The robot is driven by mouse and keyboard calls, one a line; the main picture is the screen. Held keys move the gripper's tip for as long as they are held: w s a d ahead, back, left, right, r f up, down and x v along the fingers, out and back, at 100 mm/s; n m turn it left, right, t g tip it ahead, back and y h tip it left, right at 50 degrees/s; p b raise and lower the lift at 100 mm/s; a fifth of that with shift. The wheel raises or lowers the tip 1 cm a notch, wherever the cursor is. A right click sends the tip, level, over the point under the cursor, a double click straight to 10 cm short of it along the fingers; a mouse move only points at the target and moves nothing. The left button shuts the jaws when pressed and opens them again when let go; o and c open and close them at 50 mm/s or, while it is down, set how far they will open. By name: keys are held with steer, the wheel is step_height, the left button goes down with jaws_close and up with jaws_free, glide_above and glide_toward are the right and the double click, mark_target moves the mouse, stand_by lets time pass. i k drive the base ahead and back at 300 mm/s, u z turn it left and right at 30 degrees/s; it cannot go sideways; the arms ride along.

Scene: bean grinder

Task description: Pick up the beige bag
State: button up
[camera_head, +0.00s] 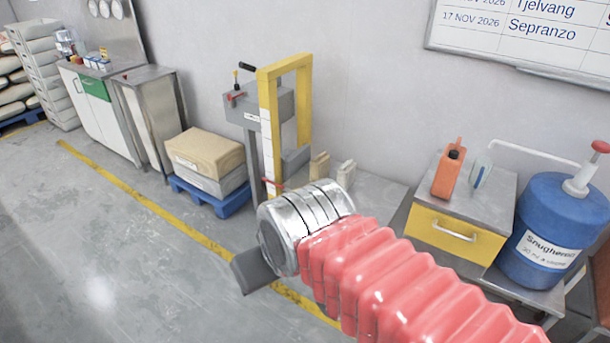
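A small beige bag (319,166) stands upright on the floor by the wall, just right of the yellow-framed grinder. A paler, whitish bag (346,173) stands close beside it on the right. My gripper (250,272) shows as a dark grey flat piece beyond the silver end of my red ribbed arm. It is in the lower middle of the view, nearer to me than the bags and to their lower left. Its fingers are mostly hidden by the silver wrist, so I cannot tell its opening. The lower parts of both bags are partly hidden behind my wrist.
The grinder's yellow frame (266,130) stands left of the bags. A grey bench with a yellow drawer (455,236) and a blue drum (557,225) stand right. Floor at left is clear.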

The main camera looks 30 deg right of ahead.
mark_target(319, 166)
steer(key=u, duration=0.3)
steer(key=i, duration=2.4)
steer(key=z, duration=0.65)
steer(key=i, duration=0.55)
steer(key=z, duration=0.9)
steer(key=i, duration=0.6)
steer(key=z, duration=0.35)
